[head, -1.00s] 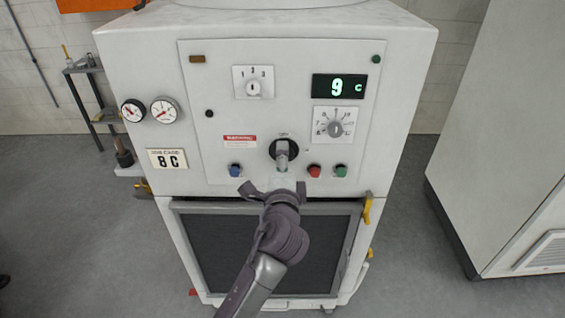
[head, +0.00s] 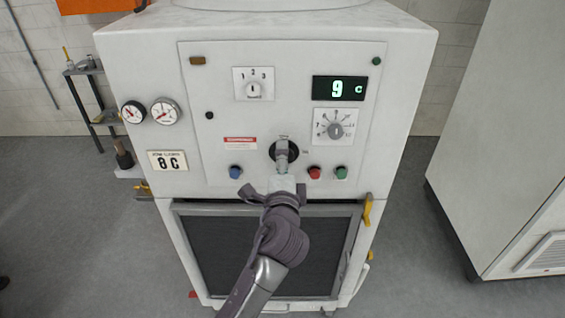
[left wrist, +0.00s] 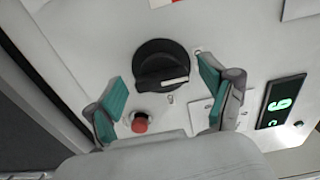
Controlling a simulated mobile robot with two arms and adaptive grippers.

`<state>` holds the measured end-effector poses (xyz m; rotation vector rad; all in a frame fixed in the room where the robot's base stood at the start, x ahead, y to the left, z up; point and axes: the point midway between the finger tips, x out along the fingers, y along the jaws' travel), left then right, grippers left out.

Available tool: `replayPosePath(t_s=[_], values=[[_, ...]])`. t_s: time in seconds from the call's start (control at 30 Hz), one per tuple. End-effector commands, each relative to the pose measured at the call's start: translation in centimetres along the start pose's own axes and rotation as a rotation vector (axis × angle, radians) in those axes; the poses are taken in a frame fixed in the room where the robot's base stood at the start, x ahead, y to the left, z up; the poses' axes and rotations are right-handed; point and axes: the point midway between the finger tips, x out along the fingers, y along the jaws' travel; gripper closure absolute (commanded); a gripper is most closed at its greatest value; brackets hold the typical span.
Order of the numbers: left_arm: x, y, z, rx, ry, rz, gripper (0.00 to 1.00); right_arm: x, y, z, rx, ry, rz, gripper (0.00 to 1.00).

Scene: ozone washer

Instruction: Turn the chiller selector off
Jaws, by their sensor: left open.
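The round black selector (head: 292,150) sits low in the middle of the machine's front panel. Its bar handle looks upright in the head view. In the left wrist view the selector (left wrist: 160,62) shows a white mark at the bar's right end, which is the panel's upper side. The small labels around it are too small to read surely. My left gripper (head: 273,190) is just below and in front of the selector. In the left wrist view its green-padded fingers (left wrist: 165,97) are spread wide, empty, with the selector beyond and between them. My right gripper is not in view.
A red button (head: 314,171) and a green one (head: 341,172) sit right of the selector, a blue one (head: 235,171) left. The red button (left wrist: 140,124) shows close to one finger in the left wrist view. A 1-2-3 switch (head: 254,89), grey dial (head: 336,131) and display (head: 339,88) are above.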

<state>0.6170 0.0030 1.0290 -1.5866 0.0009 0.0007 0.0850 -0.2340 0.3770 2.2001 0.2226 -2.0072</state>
Motion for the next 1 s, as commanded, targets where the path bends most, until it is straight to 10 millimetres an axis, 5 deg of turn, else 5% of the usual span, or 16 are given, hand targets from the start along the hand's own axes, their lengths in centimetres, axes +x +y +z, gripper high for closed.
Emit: replayPosePath(t_s=[0.17, 0.6, 1.0], values=[[-1.5, 0.1, 0.0, -0.001, 0.000, 0.001, 0.18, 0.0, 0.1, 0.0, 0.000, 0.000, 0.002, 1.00], [-10.2, 0.1, 0.0, -0.001, 0.000, 0.003, 0.18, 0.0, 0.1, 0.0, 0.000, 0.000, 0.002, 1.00], [-12.0, 0.0, 0.0, 0.000, 0.000, 0.001, 0.18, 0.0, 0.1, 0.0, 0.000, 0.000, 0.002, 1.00]])
